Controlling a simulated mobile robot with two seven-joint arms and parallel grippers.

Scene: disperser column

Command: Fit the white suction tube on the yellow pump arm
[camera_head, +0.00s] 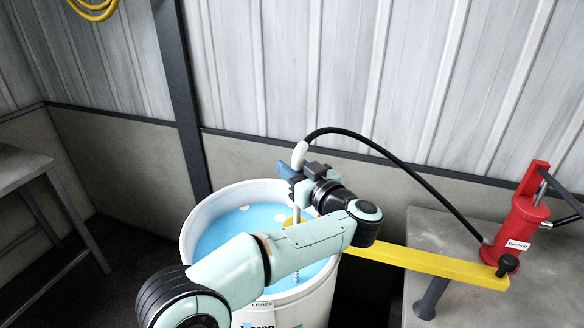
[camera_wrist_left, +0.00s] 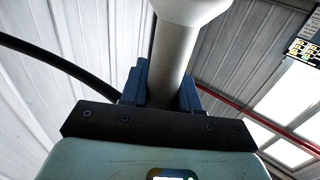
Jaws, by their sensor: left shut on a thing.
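The white suction tube (camera_head: 299,154) stands roughly upright above the white barrel (camera_head: 190,240), its top bent into a black hose (camera_head: 400,165). My left gripper (camera_head: 288,172) is shut on the tube. In the left wrist view the tube (camera_wrist_left: 174,62) passes between the blue fingers (camera_wrist_left: 160,88), with a wider white part above. The yellow pump arm (camera_head: 430,262) runs from the red pump (camera_head: 518,235) to over the barrel. Its end there is mostly hidden behind my left arm, close to the tube's lower part. I cannot tell whether they touch. My right gripper is not in view.
The barrel holds blue liquid. The pump stands on a grey table (camera_head: 435,228) at the right. A grey bench (camera_head: 22,165) is at the left. A dark post (camera_head: 180,95) and metal wall (camera_head: 300,60) stand behind. A yellow hose (camera_head: 92,8) hangs at the upper left.

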